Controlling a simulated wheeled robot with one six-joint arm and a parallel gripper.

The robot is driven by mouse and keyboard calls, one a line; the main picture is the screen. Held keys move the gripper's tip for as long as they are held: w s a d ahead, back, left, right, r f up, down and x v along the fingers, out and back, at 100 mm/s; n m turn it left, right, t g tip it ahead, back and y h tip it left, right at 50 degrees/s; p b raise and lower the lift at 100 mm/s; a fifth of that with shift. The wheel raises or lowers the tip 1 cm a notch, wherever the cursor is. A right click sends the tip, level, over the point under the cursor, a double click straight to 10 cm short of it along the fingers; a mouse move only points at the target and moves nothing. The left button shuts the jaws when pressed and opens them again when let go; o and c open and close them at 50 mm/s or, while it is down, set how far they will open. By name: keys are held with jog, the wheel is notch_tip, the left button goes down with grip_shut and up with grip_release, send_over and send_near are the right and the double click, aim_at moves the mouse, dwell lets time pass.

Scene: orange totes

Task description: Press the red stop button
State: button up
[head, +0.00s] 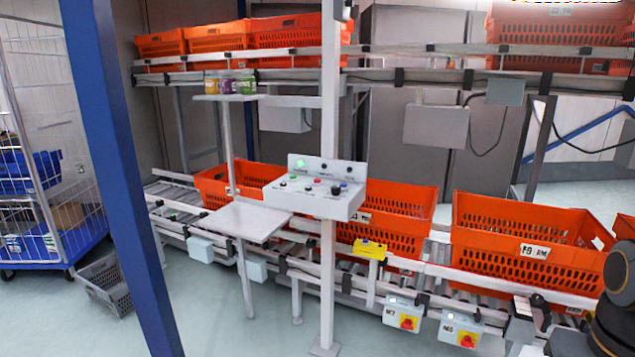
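A pale control box (314,195) with a sloped top is fixed to a white post near the middle of the head view. A small red button (318,181) shows on its top among several small knobs and buttons, one of them black and one blue. A green light (300,162) shows on the box's upright back plate. The lettering is too small to read. Part of my dark arm shows at the lower right edge, well to the right of the box. My gripper is not in view.
Orange totes (525,240) stand on a roller conveyor behind the box. Red-and-yellow switches (407,323) sit low on the conveyor's front. A small table (240,221) stands left of the box. A blue post (125,180) rises at the left. The floor in front is partly clear.

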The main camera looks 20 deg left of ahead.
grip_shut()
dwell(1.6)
